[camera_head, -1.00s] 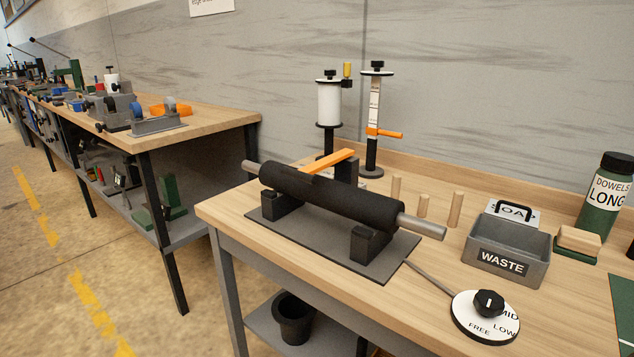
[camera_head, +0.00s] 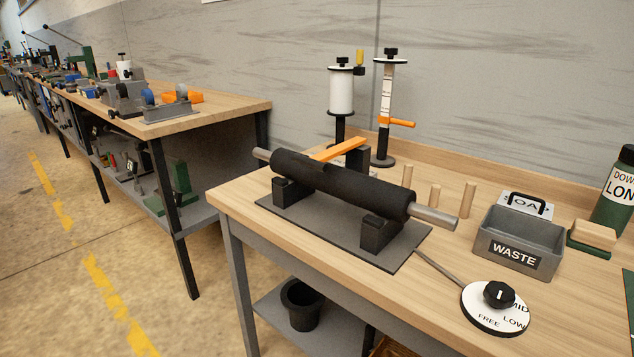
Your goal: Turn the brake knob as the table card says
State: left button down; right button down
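The brake knob (camera_head: 499,294) is black with a white pointer mark. It sits on a round white dial (camera_head: 483,319) near the table's front edge at the lower right. The dial reads FREE, LOW and MID; part of MID is covered by the knob. The white mark points roughly up in the picture, away from FREE. A thin rod (camera_head: 439,268) runs from the dial to the roller stand's base plate (camera_head: 330,238). A black roller (camera_head: 335,185) with a metal shaft lies on the stand. No table card is readable in view. Neither gripper shows.
Wooden pegs (camera_head: 467,199), two upright posts (camera_head: 385,110) and a green bottle (camera_head: 615,195) stand farther back. Bare wood lies left of the dial.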

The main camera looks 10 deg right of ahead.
aim_at(498, 295)
jog(key=k+z, duration=0.1)
jog(key=z, duration=0.7)
jog(key=k+z, duration=0.15)
jog(key=z, duration=0.25)
jog(key=i+l, duration=0.05)
